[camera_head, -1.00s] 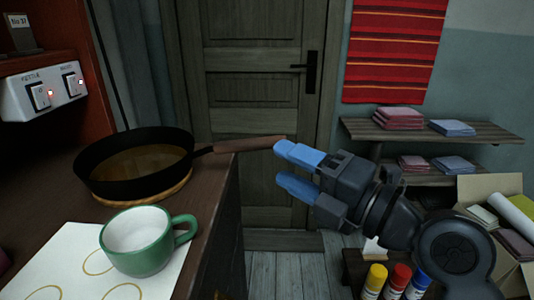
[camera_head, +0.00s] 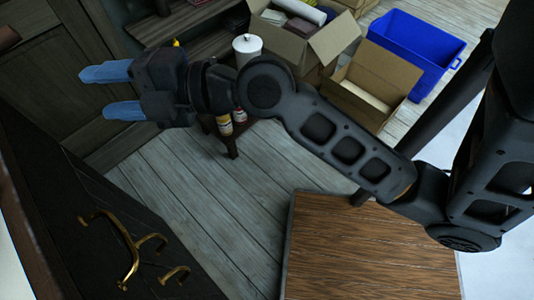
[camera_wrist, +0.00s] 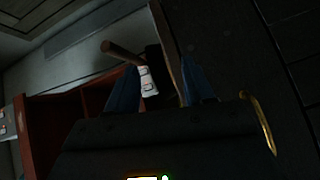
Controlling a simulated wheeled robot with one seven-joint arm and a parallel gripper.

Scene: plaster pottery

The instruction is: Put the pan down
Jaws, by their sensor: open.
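My gripper (camera_head: 94,93) is open and empty at the left of the head view, its two blue fingers apart and pointing left. In the wrist view, my blue fingers (camera_wrist: 160,88) frame a dark scene. The pan's brown handle (camera_wrist: 122,51) sticks out beyond the fingertips, apart from them. A dark shape at its right end seems to be the pan (camera_wrist: 152,60), mostly hidden. In the head view, a brown piece at the left edge looks like the handle's end (camera_head: 8,38). The pan's body and what it rests on are out of the head view.
A dark cabinet with brass handles (camera_head: 125,245) stands at the lower left. Cardboard boxes (camera_head: 372,85), a blue crate (camera_head: 415,50) and a white lidded canister (camera_head: 247,48) stand at the back. A wooden tabletop (camera_head: 365,255) is at the bottom. Floor (camera_head: 205,190) between is clear.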

